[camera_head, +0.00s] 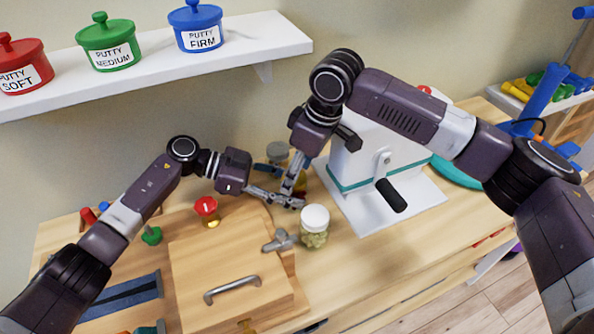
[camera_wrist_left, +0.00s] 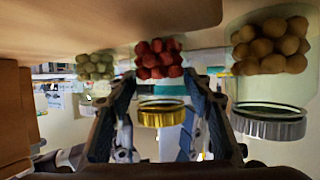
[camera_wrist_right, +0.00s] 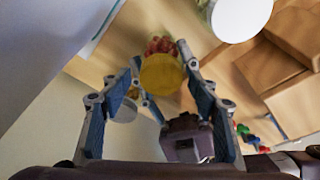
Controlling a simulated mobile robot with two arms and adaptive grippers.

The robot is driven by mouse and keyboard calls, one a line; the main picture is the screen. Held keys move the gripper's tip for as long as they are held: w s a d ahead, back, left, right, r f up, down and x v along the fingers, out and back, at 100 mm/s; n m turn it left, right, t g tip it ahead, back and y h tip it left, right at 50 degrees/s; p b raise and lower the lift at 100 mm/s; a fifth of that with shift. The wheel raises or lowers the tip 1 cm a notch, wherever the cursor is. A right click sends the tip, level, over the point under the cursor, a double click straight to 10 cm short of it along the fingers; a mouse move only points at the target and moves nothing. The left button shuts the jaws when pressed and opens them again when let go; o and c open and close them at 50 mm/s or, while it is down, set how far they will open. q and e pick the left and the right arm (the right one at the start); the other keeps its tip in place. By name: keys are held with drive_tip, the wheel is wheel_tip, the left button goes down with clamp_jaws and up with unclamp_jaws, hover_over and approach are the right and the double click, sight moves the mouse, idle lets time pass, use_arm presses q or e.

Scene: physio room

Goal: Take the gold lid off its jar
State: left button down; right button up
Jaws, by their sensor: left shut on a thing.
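The jar with the gold lid holds red balls (camera_wrist_left: 160,60); its gold lid (camera_wrist_left: 162,113) is on it in the left wrist view, where the picture is upside down. The gold lid also shows in the right wrist view (camera_wrist_right: 162,75). In the head view my arms mostly hide this jar. My left gripper (camera_head: 300,203) is shut on the jar's glass, its fingers on either side below the lid. My right gripper (camera_wrist_right: 160,60) comes from above, its fingers spread open around the gold lid; contact with it is unclear.
A white-lidded jar of green balls (camera_head: 314,228) stands in front, and a grey-lidded jar of brown balls (camera_wrist_left: 270,50) stands on the other side. A white crank machine (camera_head: 375,155) is to the right. A wooden board with a handle (camera_head: 230,275) lies front left.

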drive_tip(key=shift+a, duration=0.1)
drive_tip(key=shift+o, duration=0.5)
drive_tip(key=shift+r, duration=2.3)
drive_tip(key=m, duration=0.1)
drive_tip(key=r+m, duration=0.1)
drive_tip(key=m, duration=0.1)
drive_tip(key=s+a+r+m, duration=0.1)
drive_tip(key=shift+m+h, duration=0.3)
drive_tip(key=shift+h, duration=0.1)
wheel_tip(320, 180, up, 4)
drive_tip(key=s+m+t+h, duration=0.2)
drive_tip(key=m+h, duration=0.1)
drive_tip(key=m, duration=0.9)
drive_tip(key=shift+g, duration=0.3)
drive_tip(key=x, duration=0.7)
drive_tip(key=a+x, duration=0.1)
drive_tip(key=x, duration=0.3)
